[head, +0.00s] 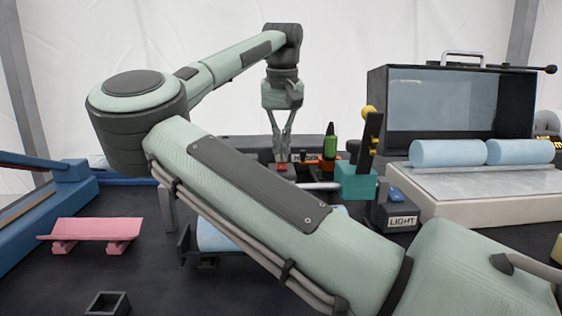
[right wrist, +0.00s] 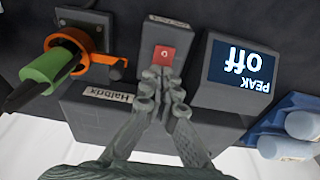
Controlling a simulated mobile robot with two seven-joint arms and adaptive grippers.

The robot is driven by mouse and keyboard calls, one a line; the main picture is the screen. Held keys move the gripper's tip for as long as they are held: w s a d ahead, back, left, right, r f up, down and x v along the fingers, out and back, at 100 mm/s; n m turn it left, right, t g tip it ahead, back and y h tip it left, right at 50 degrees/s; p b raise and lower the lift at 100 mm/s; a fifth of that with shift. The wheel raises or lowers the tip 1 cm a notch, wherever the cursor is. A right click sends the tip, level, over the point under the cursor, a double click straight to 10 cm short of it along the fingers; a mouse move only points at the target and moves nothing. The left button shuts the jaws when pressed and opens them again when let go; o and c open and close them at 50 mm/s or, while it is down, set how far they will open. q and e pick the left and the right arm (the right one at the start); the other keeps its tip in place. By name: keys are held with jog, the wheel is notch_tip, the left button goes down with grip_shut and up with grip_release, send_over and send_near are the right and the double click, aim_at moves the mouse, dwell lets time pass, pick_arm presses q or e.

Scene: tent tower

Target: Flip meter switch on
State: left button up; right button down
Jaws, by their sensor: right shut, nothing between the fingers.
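The meter's red switch (right wrist: 165,55) sits on a small grey box in the right wrist view. It also shows small in the head view (head: 281,167). Next to it a meter display (right wrist: 242,68) reads "PEAK off", upside down in the wrist view. My right gripper (right wrist: 163,85) is shut and empty, its fingertips close to the switch's near edge. I cannot tell whether they touch it. In the head view my right gripper (head: 282,157) points down over the switch. The meter display is not clear in the head view. My left gripper is not in view.
An orange clamp (right wrist: 82,50) with a green-and-black piece (right wrist: 45,70) stands beside the switch box. A box labelled "Halbrix" (right wrist: 75,105) lies close by. A box marked "LIGHT" (head: 395,213), a teal block (head: 356,183) and a pink cradle (head: 90,230) stand on the table.

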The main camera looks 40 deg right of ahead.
notch_tip(320, 180, up, 4)
jog(key=p, duration=0.3)
jog(key=shift+r+p, duration=0.65)
jog(key=shift+r, duration=0.55)
jog(key=shift+f, duration=0.1)
